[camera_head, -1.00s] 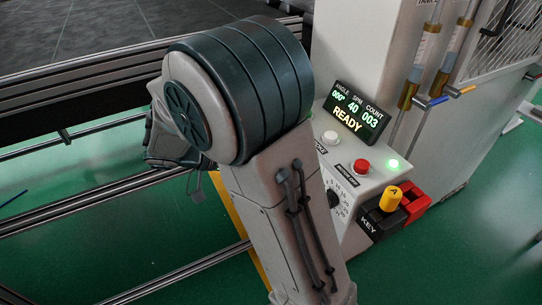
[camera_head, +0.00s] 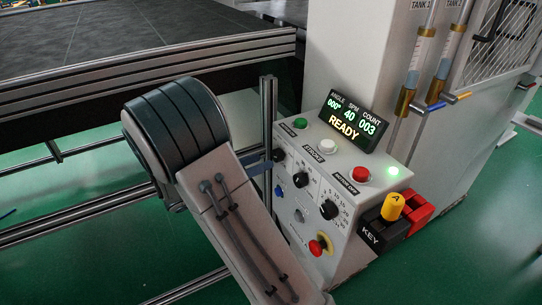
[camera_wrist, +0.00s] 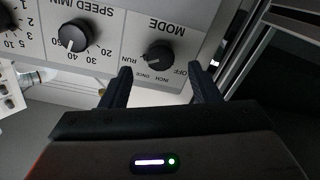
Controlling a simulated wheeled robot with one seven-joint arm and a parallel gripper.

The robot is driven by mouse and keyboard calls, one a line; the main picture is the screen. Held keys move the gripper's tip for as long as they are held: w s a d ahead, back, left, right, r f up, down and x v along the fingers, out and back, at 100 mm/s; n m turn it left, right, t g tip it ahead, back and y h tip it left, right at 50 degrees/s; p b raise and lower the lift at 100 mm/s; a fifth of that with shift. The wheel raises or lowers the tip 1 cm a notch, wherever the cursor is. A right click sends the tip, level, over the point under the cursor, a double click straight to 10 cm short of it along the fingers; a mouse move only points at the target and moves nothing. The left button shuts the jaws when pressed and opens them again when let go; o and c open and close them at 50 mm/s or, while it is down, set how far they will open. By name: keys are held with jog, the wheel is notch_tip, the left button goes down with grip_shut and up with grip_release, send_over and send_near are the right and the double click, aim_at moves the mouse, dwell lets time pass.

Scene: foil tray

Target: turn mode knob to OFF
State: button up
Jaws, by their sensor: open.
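The mode knob (camera_wrist: 158,53) is black and round, under an upside-down MODE label in the wrist view. Around it are the marks RUN, ONCE, INCH and OFF, with OFF at its lower right. A small light mark on it seems to face lower left, towards RUN. My gripper (camera_wrist: 158,80) is open and empty, its fingers apart on either side below the knob, not touching it as far as I can see. In the head view the mode knob (camera_head: 278,155) is at the panel's left, beside my arm, which mostly hides the gripper.
The speed knob (camera_wrist: 74,36) is left of the mode knob in the wrist view. In the head view the box carries a READY display (camera_head: 347,119), a red button (camera_head: 360,174) and a red emergency knob (camera_head: 318,246).

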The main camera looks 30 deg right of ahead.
aim_at(274, 157)
jog(key=shift+w+d, duration=0.15)
jog(key=shift+d, duration=2.1)
jog(key=shift+c, duration=0.4)
jog(key=c, duration=0.9)
